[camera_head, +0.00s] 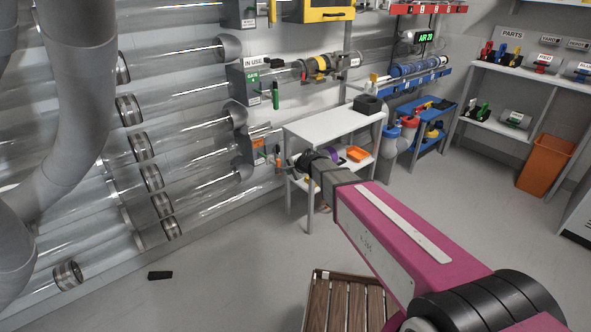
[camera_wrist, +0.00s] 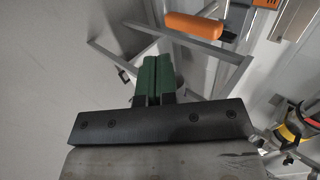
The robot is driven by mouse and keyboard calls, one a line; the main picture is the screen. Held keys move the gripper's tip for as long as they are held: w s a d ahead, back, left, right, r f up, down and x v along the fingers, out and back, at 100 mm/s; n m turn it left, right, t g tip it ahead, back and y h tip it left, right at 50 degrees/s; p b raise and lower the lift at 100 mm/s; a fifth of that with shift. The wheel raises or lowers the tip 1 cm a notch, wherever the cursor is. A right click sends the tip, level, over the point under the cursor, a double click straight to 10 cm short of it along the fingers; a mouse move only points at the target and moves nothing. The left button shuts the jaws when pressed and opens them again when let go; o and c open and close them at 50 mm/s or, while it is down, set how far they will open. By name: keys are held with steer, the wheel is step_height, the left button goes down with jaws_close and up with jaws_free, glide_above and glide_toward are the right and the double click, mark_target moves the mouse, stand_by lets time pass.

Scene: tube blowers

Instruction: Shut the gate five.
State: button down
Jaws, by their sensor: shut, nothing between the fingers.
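My gripper (camera_wrist: 158,66) shows in the wrist view with its two green fingers together and nothing between them. An orange handle (camera_wrist: 195,27) on a grey metal piece lies just beyond and to the right of the fingertips, apart from them in the picture. I cannot read a number five on any gate.
Another gate box (camera_head: 238,80) with a green handle (camera_head: 275,95) sits above. A wooden slatted crate (camera_head: 345,305) lies below my arm. Floor at left is mostly clear.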

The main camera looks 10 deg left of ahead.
mark_target(270, 159)
steer(key=w+a+f, duration=0.2)
steer(key=w+a, duration=0.2)
steer(key=shift+a, duration=0.4)
steer(key=shift+f, duration=0.1)
steer(key=w+a, duration=0.6)
steer(key=a, duration=0.1)
steer(key=shift+w+a, duration=0.3)
